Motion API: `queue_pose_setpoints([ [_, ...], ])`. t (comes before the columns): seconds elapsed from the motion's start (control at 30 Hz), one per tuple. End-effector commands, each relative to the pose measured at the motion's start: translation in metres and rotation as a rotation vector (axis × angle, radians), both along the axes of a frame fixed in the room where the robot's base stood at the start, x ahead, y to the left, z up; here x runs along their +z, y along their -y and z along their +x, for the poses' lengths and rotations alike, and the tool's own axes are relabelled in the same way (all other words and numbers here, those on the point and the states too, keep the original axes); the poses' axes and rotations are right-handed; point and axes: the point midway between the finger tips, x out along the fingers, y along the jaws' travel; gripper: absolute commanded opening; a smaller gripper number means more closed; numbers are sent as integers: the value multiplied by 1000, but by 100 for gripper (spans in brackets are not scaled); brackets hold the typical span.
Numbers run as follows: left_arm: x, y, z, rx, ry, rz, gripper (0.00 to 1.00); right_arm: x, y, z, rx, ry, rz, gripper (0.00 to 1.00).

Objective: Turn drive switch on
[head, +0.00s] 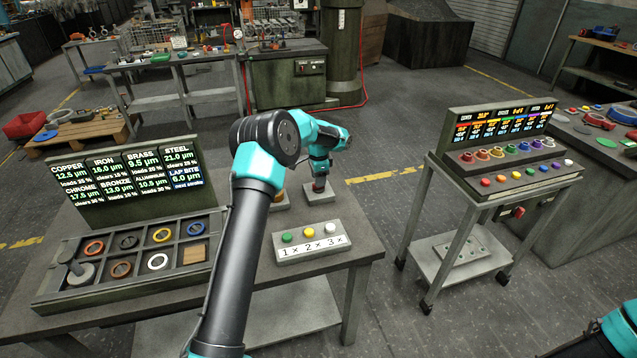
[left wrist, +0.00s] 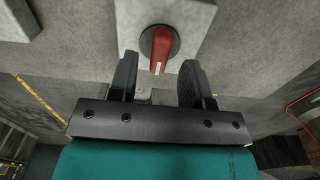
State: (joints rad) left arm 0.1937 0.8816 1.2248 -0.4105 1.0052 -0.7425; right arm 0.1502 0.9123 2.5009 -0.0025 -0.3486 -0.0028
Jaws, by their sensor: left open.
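The drive switch shows in the left wrist view as a red handle (left wrist: 160,44) on a dark round base, mounted on a pale grey plate (left wrist: 195,20). The handle stands nearly in line with the view's vertical, and a white mark shows near its lower end. My left gripper (left wrist: 157,78) is open, with the handle lying between and just beyond its two dark fingers; I cannot tell whether they touch it. In the head view the left gripper (head: 319,182) points down over a grey block (head: 322,198) on the bench, and it hides the handle there.
A block with green, yellow and white buttons (head: 311,244) stands in front of the gripper. A tray of rings (head: 100,290) with a display board (head: 95,205) is at left. A trolley (head: 500,195) with coloured knobs stands at right, across clear floor.

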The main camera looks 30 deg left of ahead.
Motion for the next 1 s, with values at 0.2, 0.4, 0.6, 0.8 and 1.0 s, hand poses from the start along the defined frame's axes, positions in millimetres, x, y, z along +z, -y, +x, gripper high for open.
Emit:
queue_pose_setpoints([
  [0.2,43,0,1,-1,4,0,45,0,0,0,0,0,0,43],
  [0.4,82,0,1,0,4,0,45,0,0,0,0,0,0,43],
  [0.6,119,0,0,0,3,0,45,0,0,0,0,0,0,43],
  [0.8,144,0,0,-1,2,-1,45,0,0,0,0,0,0,43],
  [1.0,150,1,0,-1,1,-1,45,0,0,0,0,0,0,43],
])
